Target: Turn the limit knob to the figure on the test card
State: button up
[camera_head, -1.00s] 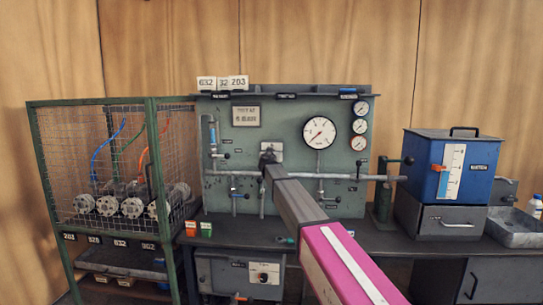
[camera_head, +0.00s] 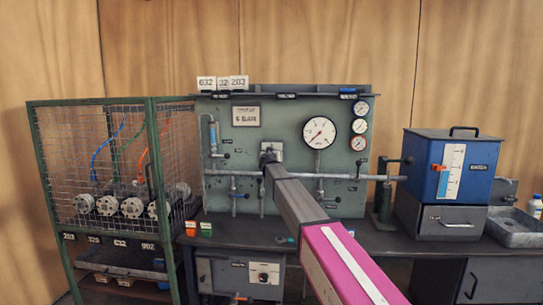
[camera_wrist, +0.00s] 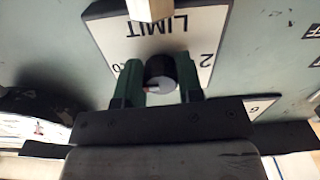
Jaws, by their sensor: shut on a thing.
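The black limit knob (camera_wrist: 161,67) sits on a white plate (camera_wrist: 160,32) that reads LIMIT upside down in the wrist view. A small reddish mark shows on the knob's near left side. The figure 2 is right of the knob; a partly covered figure ending in 0 is to its left. My gripper (camera_wrist: 159,72) has its green fingers on both sides of the knob and is shut on it. In the head view my gripper (camera_head: 268,158) reaches the panel and hides the knob. The test card (camera_head: 247,116) on the panel's upper left shows 6 BAR.
A large gauge (camera_head: 320,132) and several small gauges are right of my gripper. Pipes with valves (camera_head: 335,176) cross the panel below. A mesh cage (camera_head: 100,150) stands left and a blue water tank (camera_head: 465,165) right. Another white plate (camera_wrist: 260,107) is near the gripper.

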jog(key=n, duration=0.4)
jog(key=shift+d, duration=0.1)
jog(key=n, duration=0.4)
jog(key=shift+d+r+n, duration=0.1)
jog(key=shift+n, duration=0.2)
jog(key=n, duration=0.4)
jog(key=shift+n, duration=0.3)
jog(key=shift+r+n, duration=0.15)
jog(key=shift+n, duration=1.65)
jog(key=o, duration=0.9)
jog(key=shift+s, duration=0.1)
